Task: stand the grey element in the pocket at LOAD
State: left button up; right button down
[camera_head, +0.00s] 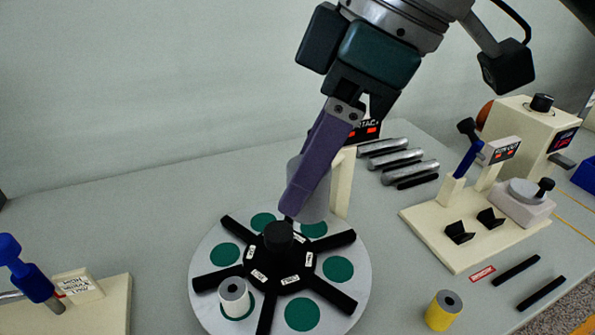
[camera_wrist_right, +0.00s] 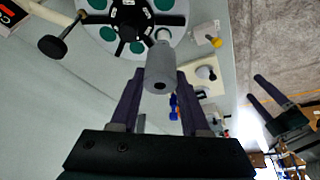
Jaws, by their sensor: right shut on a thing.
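My right gripper (camera_head: 302,203) is shut on a grey cylindrical element (camera_head: 318,204), held tilted above the back of the round turntable (camera_head: 208,312). In the right wrist view the element (camera_wrist_right: 160,66) sits between the fingertips, its dark end hole facing the camera. The turntable has green round pockets (camera_head: 338,269) between black spokes around a black hub (camera_head: 279,240). Small white labels on the hub are too small to read, so I cannot tell which is LOAD. My left gripper (camera_wrist_right: 264,96) shows at the right of the wrist view, fingers apart and empty.
A white cylinder (camera_head: 234,297) with grey top stands in a front-left pocket. A yellow cylinder (camera_head: 443,310) stands right of the turntable. A cream post (camera_head: 342,182) rises close behind the held element. A cream fixture (camera_head: 440,240) is at right, a lever station (camera_head: 90,303) at left.

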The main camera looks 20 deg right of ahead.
jog(key=f+b, duration=0.1)
jog(key=f, duration=0.6)
jog(key=f+b, duration=0.1)
jog(key=f, duration=0.7)
jog(key=shift+a, duration=0.2)
jog(key=shift+d+f+b, duration=0.1)
jog(key=shift+f+b, duration=0.3)
jog(key=shift+f, duration=1.9)
jog(key=shift+f, duration=0.1)
jog(key=shift+c, duration=1.9)
grip_release()
